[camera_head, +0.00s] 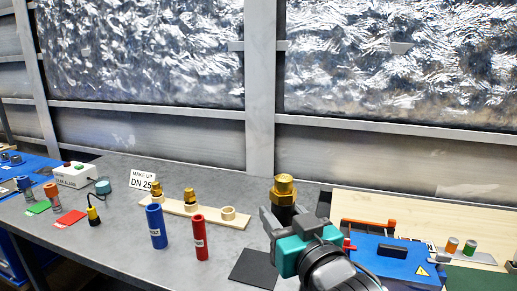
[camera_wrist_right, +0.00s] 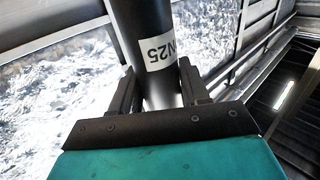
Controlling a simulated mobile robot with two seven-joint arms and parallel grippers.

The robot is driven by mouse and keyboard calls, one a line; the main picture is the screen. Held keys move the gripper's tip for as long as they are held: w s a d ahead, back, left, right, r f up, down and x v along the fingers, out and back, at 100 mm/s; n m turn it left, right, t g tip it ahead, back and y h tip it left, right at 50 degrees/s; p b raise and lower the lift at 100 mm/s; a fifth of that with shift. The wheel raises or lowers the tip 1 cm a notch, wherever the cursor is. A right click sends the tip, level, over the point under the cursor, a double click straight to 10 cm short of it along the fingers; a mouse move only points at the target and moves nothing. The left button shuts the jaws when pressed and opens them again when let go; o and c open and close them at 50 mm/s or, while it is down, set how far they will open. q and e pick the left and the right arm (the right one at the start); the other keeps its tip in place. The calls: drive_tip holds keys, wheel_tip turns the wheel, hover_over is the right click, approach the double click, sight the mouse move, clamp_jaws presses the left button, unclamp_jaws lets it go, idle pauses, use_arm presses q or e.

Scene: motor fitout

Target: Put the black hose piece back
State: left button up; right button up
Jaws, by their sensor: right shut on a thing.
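The black hose piece (camera_head: 283,213) is upright in my right gripper (camera_head: 292,224), with a brass fitting (camera_head: 284,188) on its top end. In the right wrist view the black hose piece (camera_wrist_right: 141,22) stands between the two dark fingers, and its white label ends in "N25". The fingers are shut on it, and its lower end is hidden. A black mat (camera_head: 254,269) lies on the table to the left of my right gripper. My left gripper is in neither view.
A blue hose piece (camera_head: 157,229) and a red hose piece (camera_head: 200,239) stand upright. Behind them, a pale wooden strip (camera_head: 210,220) holds two brass fittings and an empty ring (camera_head: 228,212). A "DN 25" sign (camera_head: 143,180) stands behind. A blue box (camera_head: 393,261) is at right.

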drive_tip(key=s+d+f+m+h, duration=0.2)
drive_tip(key=s+d+f+h, duration=0.1)
drive_tip(key=d+f, duration=0.3)
drive_tip(key=s+d+f+m+t+h, duration=0.1)
drive_tip(key=s+d+f+m+h, duration=0.1)
drive_tip(key=d, duration=0.7)
wheel_tip(320, 180, down, 4)
drive_tip(key=s+h, duration=0.1)
drive_tip(key=s, duration=0.1)
drive_tip(key=shift+s, duration=0.3)
